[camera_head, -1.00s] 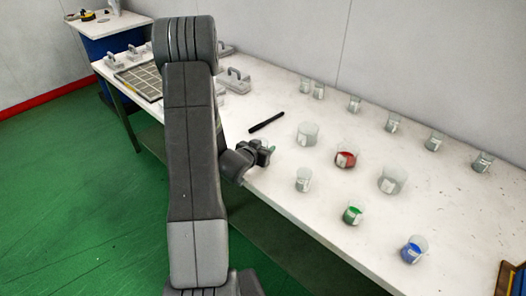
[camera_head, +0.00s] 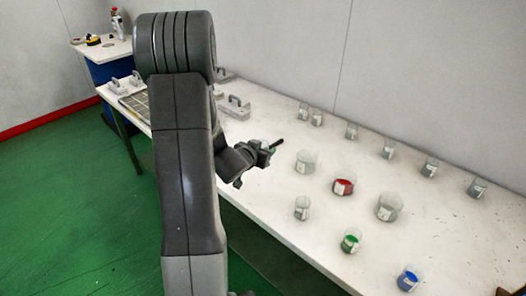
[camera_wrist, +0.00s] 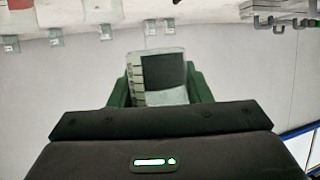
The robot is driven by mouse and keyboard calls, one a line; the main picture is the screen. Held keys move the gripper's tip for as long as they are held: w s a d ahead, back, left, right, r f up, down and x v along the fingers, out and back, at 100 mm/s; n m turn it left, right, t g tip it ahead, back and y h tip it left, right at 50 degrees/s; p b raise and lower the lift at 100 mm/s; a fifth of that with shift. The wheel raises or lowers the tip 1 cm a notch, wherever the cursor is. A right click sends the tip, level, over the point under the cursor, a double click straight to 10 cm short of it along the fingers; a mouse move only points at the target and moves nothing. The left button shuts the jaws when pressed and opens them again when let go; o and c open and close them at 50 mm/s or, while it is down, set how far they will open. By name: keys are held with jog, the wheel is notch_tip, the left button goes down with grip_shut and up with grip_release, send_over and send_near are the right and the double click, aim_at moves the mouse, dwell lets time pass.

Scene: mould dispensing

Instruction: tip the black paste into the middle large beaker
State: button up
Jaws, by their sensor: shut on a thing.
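My gripper (camera_head: 267,150) is over the table's near part, left of the beakers. In the wrist view its green fingers (camera_wrist: 160,92) are shut on a clear beaker (camera_wrist: 138,85) with dark, black contents (camera_wrist: 162,72). In the head view the held beaker is hard to make out at the gripper. The middle large beaker (camera_head: 342,187) stands upright on the table with red contents, right of my gripper and apart from it. Clear large beakers stand on either side of it, one to the left (camera_head: 306,161) and one to the right (camera_head: 387,207).
Nearer stand a clear small beaker (camera_head: 302,208), a green one (camera_head: 351,240) and a blue one (camera_head: 408,279). Several small beakers line the back of the white table (camera_head: 270,108). Metal handled blocks (camera_head: 236,107) lie left.

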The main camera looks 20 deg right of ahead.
jog(key=shift+r+p, duration=2.55)
jog(key=shift+r, duration=0.6)
jog(key=shift+f, duration=0.1)
